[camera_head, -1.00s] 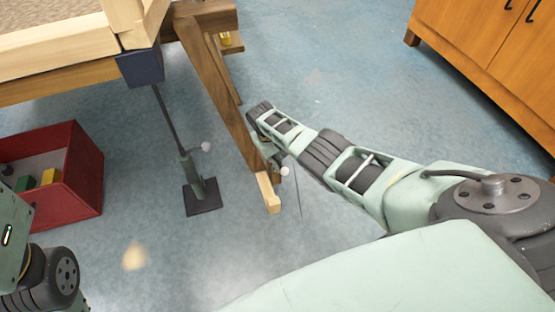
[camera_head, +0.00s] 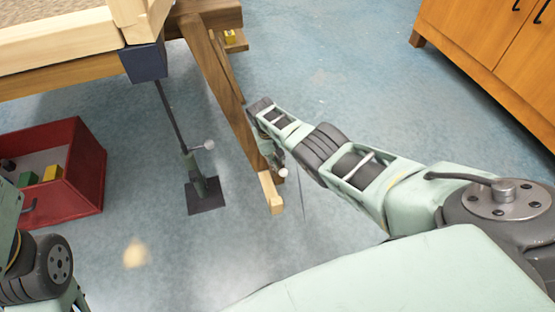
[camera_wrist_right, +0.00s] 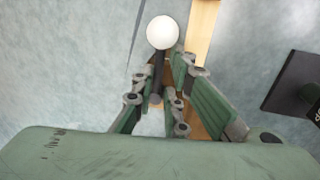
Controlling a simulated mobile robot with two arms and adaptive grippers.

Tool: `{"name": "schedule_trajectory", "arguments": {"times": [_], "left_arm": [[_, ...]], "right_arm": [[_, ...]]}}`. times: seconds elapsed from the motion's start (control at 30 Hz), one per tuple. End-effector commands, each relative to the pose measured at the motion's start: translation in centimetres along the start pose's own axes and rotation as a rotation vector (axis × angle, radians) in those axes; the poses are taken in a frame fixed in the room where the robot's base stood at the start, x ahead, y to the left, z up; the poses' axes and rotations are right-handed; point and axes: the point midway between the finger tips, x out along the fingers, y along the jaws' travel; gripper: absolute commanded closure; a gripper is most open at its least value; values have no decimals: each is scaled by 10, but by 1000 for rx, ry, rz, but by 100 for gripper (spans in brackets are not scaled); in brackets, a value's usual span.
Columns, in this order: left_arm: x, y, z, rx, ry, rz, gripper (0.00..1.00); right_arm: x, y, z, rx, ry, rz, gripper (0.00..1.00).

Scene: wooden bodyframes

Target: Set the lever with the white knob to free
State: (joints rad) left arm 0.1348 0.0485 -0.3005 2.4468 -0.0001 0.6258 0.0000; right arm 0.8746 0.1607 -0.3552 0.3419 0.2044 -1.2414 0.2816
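A white knob (camera_wrist_right: 162,32) on a dark lever stem (camera_wrist_right: 158,72) shows at the top middle of the right wrist view. In the head view this white knob (camera_head: 283,172) is just below the tip of my right arm, beside the wooden trestle leg. My right gripper (camera_wrist_right: 165,68) has its fingers apart, one on each side of the stem, with gaps visible. The knob lies beyond the fingertips. My left gripper is not visible.
A wooden trestle leg (camera_head: 222,95) stands close to my right gripper. A red box (camera_head: 78,190) with blocks stands at the left. An orange cabinet (camera_head: 490,60) stands at the upper right. The floor between trestle and cabinet is clear.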

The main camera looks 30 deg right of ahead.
Motion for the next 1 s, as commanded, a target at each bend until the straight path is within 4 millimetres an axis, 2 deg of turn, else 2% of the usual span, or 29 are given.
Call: {"name": "schedule_trajectory", "arguments": {"times": [0.03,0.17,0.63,0.87,1.0], "left_arm": [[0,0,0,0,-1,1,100],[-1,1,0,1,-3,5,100],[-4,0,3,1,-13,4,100],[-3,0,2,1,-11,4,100],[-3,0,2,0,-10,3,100]], "right_arm": [[-2,9,-4,8,6,14,84],[-1,8,-3,5,5,14,72],[-2,4,-1,0,1,7,72],[-18,4,-2,0,3,6,72],[-36,4,-1,-1,5,7,72]]}}
